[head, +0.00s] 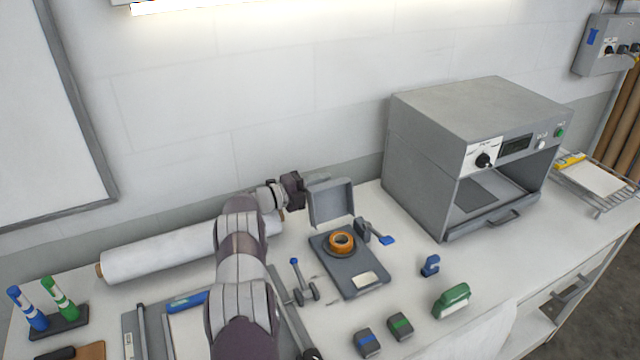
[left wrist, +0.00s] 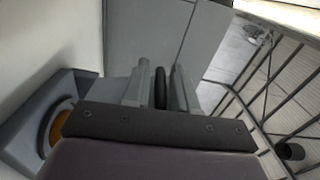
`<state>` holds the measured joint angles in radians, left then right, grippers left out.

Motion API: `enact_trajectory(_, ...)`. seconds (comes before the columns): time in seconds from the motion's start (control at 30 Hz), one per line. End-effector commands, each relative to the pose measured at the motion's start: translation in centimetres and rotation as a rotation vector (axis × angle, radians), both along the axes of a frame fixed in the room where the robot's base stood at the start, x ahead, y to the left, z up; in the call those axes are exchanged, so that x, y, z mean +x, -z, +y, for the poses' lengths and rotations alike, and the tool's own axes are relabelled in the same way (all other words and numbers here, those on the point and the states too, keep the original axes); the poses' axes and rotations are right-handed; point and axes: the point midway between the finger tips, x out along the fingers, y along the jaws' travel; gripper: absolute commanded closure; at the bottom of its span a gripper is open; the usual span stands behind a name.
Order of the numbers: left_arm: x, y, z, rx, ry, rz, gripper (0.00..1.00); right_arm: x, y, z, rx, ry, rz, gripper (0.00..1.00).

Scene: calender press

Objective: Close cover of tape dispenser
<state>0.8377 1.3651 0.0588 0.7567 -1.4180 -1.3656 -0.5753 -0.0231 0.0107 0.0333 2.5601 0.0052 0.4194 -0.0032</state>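The tape dispenser (head: 372,283) is a flat grey base on the bench, with an orange tape roll (head: 341,243) on it. Its grey cover (head: 331,203) stands raised at the back edge of the base. My left gripper (head: 312,180) is at the upper left corner of the cover, close to it; contact cannot be made out. In the left wrist view the fingers (left wrist: 160,88) are apart with a narrow gap, a dark rounded part showing between them. The orange roll (left wrist: 58,127) shows at the left there. My right gripper is in neither view.
A grey press (head: 425,165) stands right of the dispenser. A white roll (head: 160,252) lies along the wall behind my left arm. A blue-handled lever (head: 385,239) sits right of the dispenser, and a green-handled block (head: 452,300) is in front at the right.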

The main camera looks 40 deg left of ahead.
Motion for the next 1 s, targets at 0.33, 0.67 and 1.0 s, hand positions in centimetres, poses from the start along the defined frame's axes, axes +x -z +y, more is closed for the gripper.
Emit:
enact_trajectory(0.33, -0.1, 0.1, -0.1, -0.002, 0.001, 0.003, 1.0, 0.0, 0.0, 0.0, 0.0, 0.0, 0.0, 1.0)
enact_trajectory(0.67, -0.7, -0.2, -1.2, 0.016, 0.001, -0.005, 1.0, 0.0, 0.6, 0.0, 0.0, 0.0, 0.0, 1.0)
enact_trajectory(1.0, -1.8, -0.4, -3.4, 0.282, 0.002, -0.144, 1.0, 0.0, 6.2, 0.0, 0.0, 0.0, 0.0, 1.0)
